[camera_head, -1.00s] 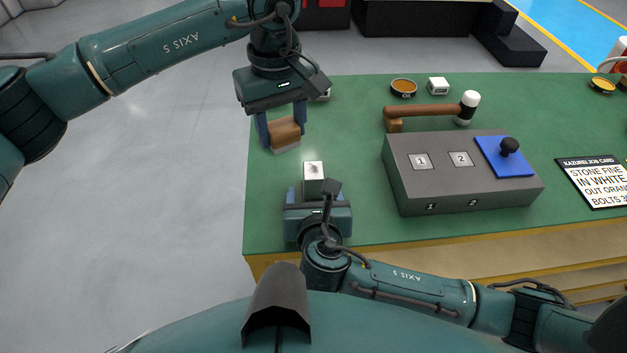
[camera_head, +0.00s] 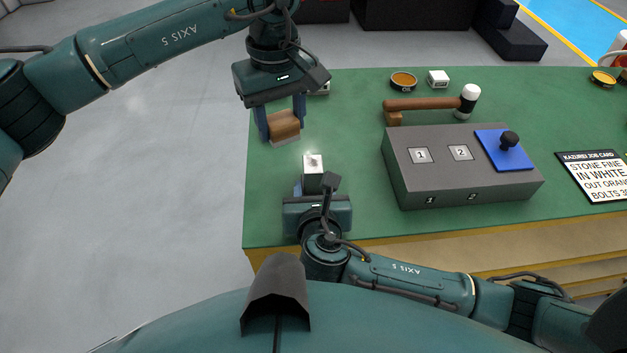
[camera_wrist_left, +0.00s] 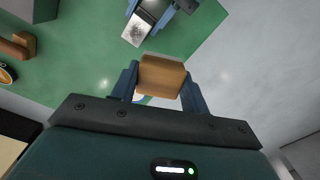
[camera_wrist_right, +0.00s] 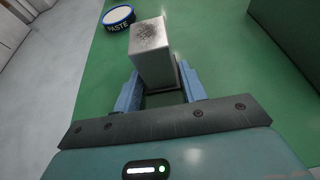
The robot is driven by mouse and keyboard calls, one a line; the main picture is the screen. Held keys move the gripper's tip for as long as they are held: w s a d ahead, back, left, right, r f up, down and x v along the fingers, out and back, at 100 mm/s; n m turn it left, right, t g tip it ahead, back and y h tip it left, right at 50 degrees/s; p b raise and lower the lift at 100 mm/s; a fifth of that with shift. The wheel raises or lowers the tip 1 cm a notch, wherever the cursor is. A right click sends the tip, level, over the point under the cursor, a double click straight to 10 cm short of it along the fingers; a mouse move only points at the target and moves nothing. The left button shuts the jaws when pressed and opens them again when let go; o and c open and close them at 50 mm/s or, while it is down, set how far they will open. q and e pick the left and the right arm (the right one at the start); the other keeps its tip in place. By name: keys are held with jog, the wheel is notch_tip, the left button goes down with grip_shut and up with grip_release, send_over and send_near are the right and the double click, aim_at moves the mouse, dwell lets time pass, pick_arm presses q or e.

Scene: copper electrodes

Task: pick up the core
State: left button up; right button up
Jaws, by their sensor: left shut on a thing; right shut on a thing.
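A silver upright block with a dark smudge on its top face, seemingly the core (camera_head: 313,166), stands near the left end of the green bench. My right gripper (camera_head: 313,184) is shut on it; the right wrist view shows both blue fingers against the sides of the block (camera_wrist_right: 152,55). I cannot tell whether its base touches the bench. My left gripper (camera_head: 282,124) is shut on a brown wooden block with a pale lower edge (camera_head: 285,124), beyond the core and to its left. The wooden block also shows between the fingers in the left wrist view (camera_wrist_left: 161,76).
A grey box marked 1 and 2 (camera_head: 410,180) with a blue plate (camera_head: 505,152) stands right of the core. A mallet (camera_head: 425,103), an oil tin (camera_head: 403,81) and a job card (camera_head: 600,175) lie farther off. A paste tin (camera_wrist_right: 118,17) shows in the right wrist view.

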aim_at(313, 175)
jog(key=shift+r, duration=0.7)
notch_tip(313, 175, up, 2)
jog(key=shift+r, duration=0.25)
jog(key=a, duration=1.7)
jog(key=d, duration=0.6)
jog(key=w+d, duration=0.1)
jog(key=d, duration=0.1)
jog(key=shift+d+f, duration=0.4)
jog(key=d, duration=0.2)
jog(key=d+r, duration=0.1)
jog(key=d, duration=0.2)
jog(key=s+d+r, duration=0.1)
jog(key=d, duration=0.2)
jog(key=shift+d, duration=0.15)
jog(key=shift+f, duration=2.3)
jog(key=shift+f, duration=0.15)
